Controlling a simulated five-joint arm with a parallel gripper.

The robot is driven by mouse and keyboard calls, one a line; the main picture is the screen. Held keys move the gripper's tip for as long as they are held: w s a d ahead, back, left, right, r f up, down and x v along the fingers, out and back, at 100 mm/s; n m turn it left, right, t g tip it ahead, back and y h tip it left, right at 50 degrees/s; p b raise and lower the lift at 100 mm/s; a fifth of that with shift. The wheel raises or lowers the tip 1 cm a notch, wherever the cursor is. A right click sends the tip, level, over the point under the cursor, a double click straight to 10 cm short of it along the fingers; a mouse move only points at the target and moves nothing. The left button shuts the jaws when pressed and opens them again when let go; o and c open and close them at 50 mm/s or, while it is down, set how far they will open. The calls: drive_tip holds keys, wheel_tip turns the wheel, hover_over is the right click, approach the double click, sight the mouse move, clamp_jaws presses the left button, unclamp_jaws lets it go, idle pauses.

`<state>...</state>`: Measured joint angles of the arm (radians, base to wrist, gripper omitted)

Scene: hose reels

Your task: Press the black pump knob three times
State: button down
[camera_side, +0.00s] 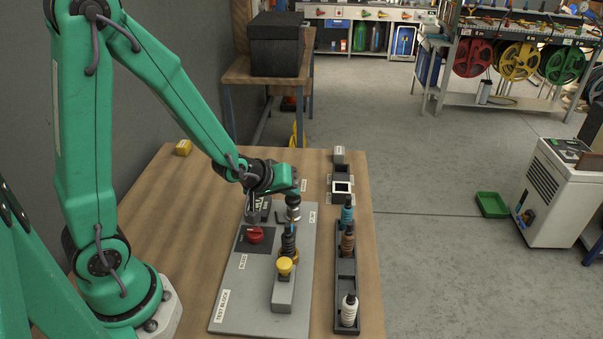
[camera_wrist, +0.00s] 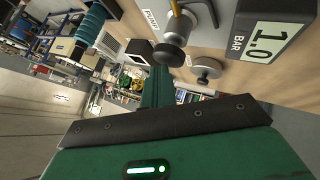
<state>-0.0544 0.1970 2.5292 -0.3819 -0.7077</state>
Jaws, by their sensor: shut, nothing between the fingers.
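The black pump knob (camera_wrist: 168,55) sits on a silver stem beside the PUMP label (camera_wrist: 151,20) in the wrist view. In the side view the silver pump (camera_side: 293,213) stands at the far end of the grey test block (camera_side: 235,300). My gripper (camera_side: 294,188) is just above it, shut and empty, and partly hides the knob. Whether it touches the knob I cannot tell. My gripper also shows in the wrist view (camera_wrist: 158,82), close to the knob. The gauge (camera_wrist: 262,40) reads 1.0 BAR.
A red knob (camera_side: 255,235) by the BLEED label and a yellow knob (camera_side: 284,265) are on the same block. The table's left part is mostly clear.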

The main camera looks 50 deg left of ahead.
sight(290, 199)
drive_tip(key=shift+f, duration=0.25)
drive_tip(key=shift+r, duration=0.1)
idle(0.5)
drive_tip(key=shift+r, duration=1.6)
drive_tip(key=shift+r, duration=0.1)
drive_tip(key=shift+r, duration=2.45)
drive_tip(key=shift+r, duration=0.1)
idle(0.4)
wheel_tip(290, 199, up, 4)
drive_tip(key=shift+a+f, duration=0.15)
drive_tip(key=shift+f, duration=0.05)
drive_tip(key=shift+f, duration=0.15)
idle(0.4)
